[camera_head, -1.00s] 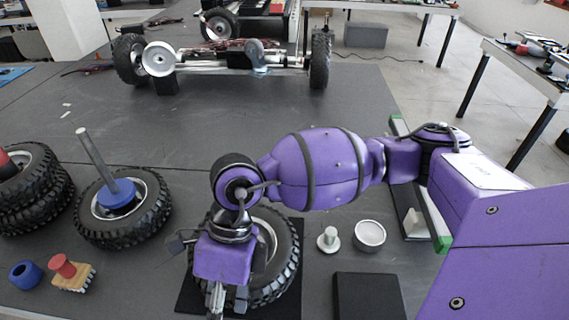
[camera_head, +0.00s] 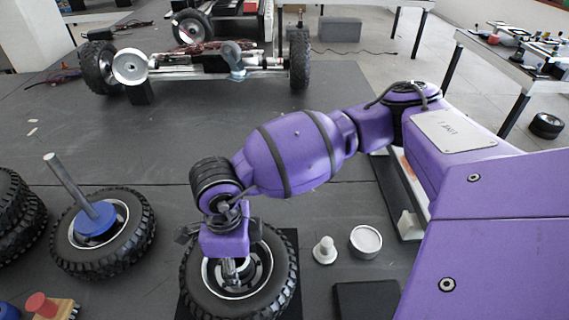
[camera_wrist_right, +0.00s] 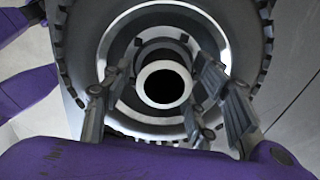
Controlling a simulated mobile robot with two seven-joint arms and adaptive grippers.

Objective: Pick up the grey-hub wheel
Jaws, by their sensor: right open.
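The grey-hub wheel (camera_head: 283,268) lies flat on a dark mat (camera_head: 291,304) at the front middle of the table, with a black knobbly tyre and a silver rim. My right gripper (camera_head: 236,270) points down over its centre, and my wrist hides the far part of the wheel. In the right wrist view the wheel (camera_wrist_right: 247,22) fills most of the picture, with a pale ring around a dark central hole. My left gripper is out of view.
A wheel with a blue hub (camera_head: 97,222) and a tilted metal rod stands to the left, beside stacked tyres (camera_head: 25,225). A pale peg (camera_head: 324,250), a round white-topped tin (camera_head: 365,240) and a black block (camera_head: 366,300) lie right. A wheeled chassis (camera_head: 195,65) is behind.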

